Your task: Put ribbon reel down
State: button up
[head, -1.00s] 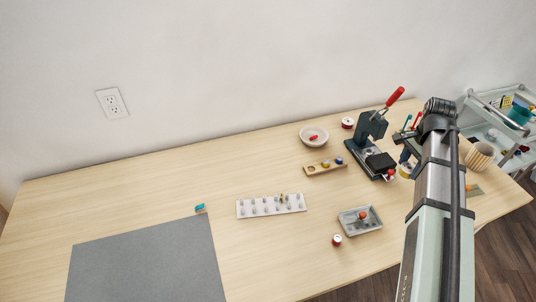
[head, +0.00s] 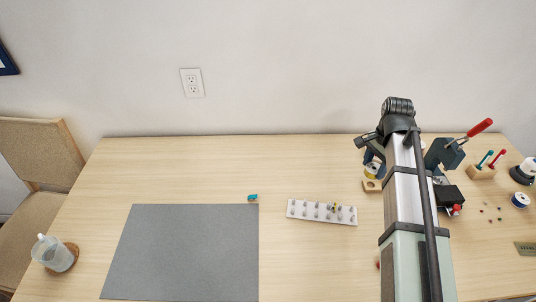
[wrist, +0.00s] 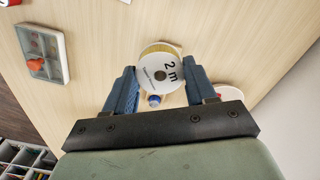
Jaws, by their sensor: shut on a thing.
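The ribbon reel (wrist: 147,69) has a white face marked "2 m" and a yellow edge. It sits between the two blue fingers of my gripper (wrist: 159,67) in the wrist view, and the gripper is shut on it. In the head view the yellow reel (head: 371,171) hangs under my gripper (head: 371,158), left of the dark press. I cannot tell its height above the table. A wooden strip (head: 371,187) shows just below it, partly hidden by my arm.
The pegboard (head: 300,208) stands left of the arm, and the grey mat (head: 180,250) lies further left. The press with a red handle (head: 480,127) is at the right. A grey tray (wrist: 57,70) shows in the wrist view. Bare table lies behind the mat and pegboard.

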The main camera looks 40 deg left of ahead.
jog(key=s+a+n, duration=0.2)
jog(key=s+a, duration=0.4)
jog(key=a, duration=0.6)
jog(key=s+a+n, duration=0.2)
jog(key=s+a, duration=0.5)
jog(key=a, duration=0.5)
jog(key=s+a+n, duration=0.3)
jog(key=s+a, duration=0.3)
jog(key=a, duration=0.6)
jog(key=w+a+n, duration=0.2)
jog(key=a, duration=0.5)
jog(key=shift+w+d+f+n, duration=0.15)
jog(key=shift+f+n, duration=0.35)
jog(key=shift+f, duration=1.85)
jog(key=shift+w+d+f+n, duration=0.1)
jog(key=shift+f+n, duration=0.4)
jog(key=shift+f, duration=1.8)
jog(key=o, duration=1)
jog(key=shift+f, duration=0.15)
notch_tip(320, 180, up, 12)
jog(key=shift+r, duration=0.2)
